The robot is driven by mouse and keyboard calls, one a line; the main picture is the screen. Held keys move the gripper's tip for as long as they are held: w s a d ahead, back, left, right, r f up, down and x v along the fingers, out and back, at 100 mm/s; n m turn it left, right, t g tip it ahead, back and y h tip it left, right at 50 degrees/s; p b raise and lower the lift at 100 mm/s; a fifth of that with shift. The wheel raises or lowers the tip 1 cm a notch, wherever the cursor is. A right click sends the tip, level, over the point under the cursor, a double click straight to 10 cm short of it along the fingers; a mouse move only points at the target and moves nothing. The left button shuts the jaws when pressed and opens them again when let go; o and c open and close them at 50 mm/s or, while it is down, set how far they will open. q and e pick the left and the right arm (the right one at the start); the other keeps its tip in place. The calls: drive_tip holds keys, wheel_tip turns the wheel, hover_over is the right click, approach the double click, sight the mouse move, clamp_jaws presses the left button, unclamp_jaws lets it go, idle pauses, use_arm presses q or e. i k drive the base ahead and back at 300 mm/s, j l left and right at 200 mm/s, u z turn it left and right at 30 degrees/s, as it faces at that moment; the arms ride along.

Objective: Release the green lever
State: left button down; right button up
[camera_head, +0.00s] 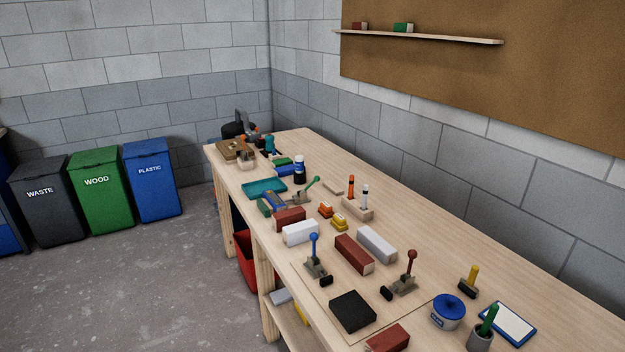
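The green lever (309,187) is on a small clamp at the middle of the workbench (460,290), behind the red and white blocks. Its handle leans over to the right, with the knob at the upper right end. The clamp's base is small in view, and I cannot tell what it presses on. A clamp with an upright blue lever (314,246) and one with an upright dark red lever (411,262) stand nearer. Neither of my grippers is in view.
A red block (289,218), a white block (300,233), a brown-red block (354,254) and a grey block (377,244) lie on the bench. A teal tray (264,189) is left of the green lever. An orange-and-white marker holder (358,209) stands to its right.

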sight(318, 178)
drive_tip(key=i+j+z, duration=0.1)
drive_tip(key=z, duration=0.25)
drive_tip(key=j+z, duration=0.15)
drive_tip(key=z, duration=0.25)
drive_tip(key=i+j+z, duration=0.15)
drive_tip(key=j, duration=0.3)
drive_tip(key=i+j+z, duration=0.1)
drive_tip(key=j, duration=0.3)
drive_tip(key=i+j+z, duration=0.15)
drive_tip(key=j, duration=0.35)
drive_tip(key=j+z, duration=0.15)
drive_tip(key=j, duration=0.3)
